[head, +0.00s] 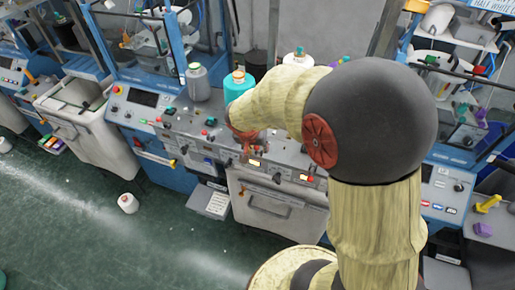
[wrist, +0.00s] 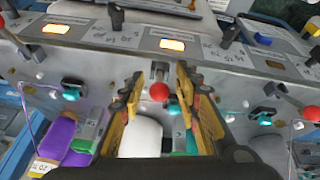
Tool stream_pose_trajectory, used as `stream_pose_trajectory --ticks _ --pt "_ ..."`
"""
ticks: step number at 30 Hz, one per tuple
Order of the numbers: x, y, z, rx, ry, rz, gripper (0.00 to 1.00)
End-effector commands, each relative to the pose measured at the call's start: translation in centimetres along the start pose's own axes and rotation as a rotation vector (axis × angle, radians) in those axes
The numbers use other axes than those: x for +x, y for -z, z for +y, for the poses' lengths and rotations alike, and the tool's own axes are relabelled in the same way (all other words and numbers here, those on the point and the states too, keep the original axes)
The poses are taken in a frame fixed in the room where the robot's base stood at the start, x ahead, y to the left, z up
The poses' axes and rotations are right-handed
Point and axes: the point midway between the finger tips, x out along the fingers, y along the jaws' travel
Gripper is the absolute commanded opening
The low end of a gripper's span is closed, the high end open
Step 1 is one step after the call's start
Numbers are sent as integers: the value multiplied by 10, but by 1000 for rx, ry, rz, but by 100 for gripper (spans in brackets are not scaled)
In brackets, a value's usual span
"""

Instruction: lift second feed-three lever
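In the wrist view a lever with a red ball knob (wrist: 158,91) stands at a metal slot in the grey machine panel (wrist: 225,85). My gripper (wrist: 160,82) is open, with one yellow-and-black finger on each side of the knob. Gaps show between the knob and both fingers, so it does not look gripped. No readable mark shows which feed the lever belongs to. In the head view my arm reaches to the control panel of the middle machine, and its links hide most of the gripper and the lever.
Teal-tipped levers (wrist: 72,92) sit on both sides of the gripper. A white yarn cone (wrist: 143,137) and a purple one (wrist: 58,135) are close by. A white cone (head: 128,203) lies on the open floor.

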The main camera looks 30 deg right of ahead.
Motion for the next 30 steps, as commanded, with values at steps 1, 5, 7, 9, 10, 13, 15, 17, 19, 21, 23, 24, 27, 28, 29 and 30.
stream_pose_trajectory --ticks 1,5,7,9,10,13,15,17,19,21,23,24,27,28,29,30 --pt "5 0 0 0 0 -1 33" --pt "11 0 0 0 0 -1 33" --pt "12 0 0 0 1 -1 33" --pt "12 0 0 0 1 0 33" --pt "12 0 0 0 1 0 33" --pt "12 0 0 0 1 0 32" --pt "12 0 0 0 1 0 28" --pt "12 0 0 0 1 0 25" --pt "12 0 0 0 1 0 21" --pt "12 0 0 0 1 0 17" --pt "12 0 0 0 1 0 13" --pt "12 0 0 0 1 0 11" --pt "12 0 0 0 1 0 5" --pt "12 0 0 0 1 0 4" --pt "12 0 0 0 1 0 2" --pt "12 0 0 0 1 0 0"
